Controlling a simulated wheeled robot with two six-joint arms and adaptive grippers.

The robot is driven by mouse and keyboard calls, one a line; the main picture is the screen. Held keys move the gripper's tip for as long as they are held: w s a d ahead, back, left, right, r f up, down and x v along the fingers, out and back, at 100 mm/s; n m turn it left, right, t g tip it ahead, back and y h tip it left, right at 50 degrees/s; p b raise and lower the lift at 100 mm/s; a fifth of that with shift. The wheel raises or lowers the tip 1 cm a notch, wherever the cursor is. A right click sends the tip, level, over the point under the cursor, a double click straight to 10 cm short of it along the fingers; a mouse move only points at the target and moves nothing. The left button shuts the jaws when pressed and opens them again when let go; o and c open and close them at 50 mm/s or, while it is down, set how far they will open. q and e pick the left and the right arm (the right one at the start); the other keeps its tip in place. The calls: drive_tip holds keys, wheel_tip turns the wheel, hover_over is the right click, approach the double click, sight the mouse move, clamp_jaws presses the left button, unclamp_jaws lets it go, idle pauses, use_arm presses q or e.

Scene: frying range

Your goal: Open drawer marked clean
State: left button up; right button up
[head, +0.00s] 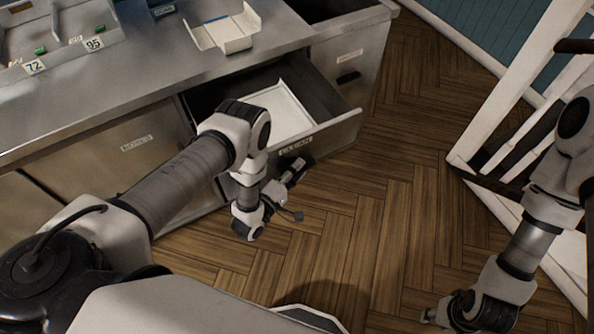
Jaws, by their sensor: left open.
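The drawer marked clean (338,134) stands pulled out from the steel counter, and its label shows on the upper edge of its front. A white tray or liner (283,105) lies inside it. My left gripper (296,190) is open and empty, just outside the drawer front, below the label. I cannot tell whether it touches the front. My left arm hides the drawer's left part. My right gripper (434,314) is low at the bottom right, over the floor and far from the drawer; its fingers are too unclear to judge.
The steel counter (150,75) holds a white open box (225,33) and number cards. Another labelled front with a dark handle (348,78) stands right of the drawer. A white slatted frame (515,95) stands at the right. The wooden floor (395,190) between is clear.

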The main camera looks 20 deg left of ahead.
use_arm(q)
drive_tip(key=shift+w+f, duration=0.15)
clamp_jaws()
drive_tip(key=shift+s+d, duration=1.65)
drive_tip(key=shift+d, duration=0.3)
unclamp_jaws()
drive_tip(key=shift+w+a, duration=0.1)
drive_tip(key=shift+a, duration=0.1)
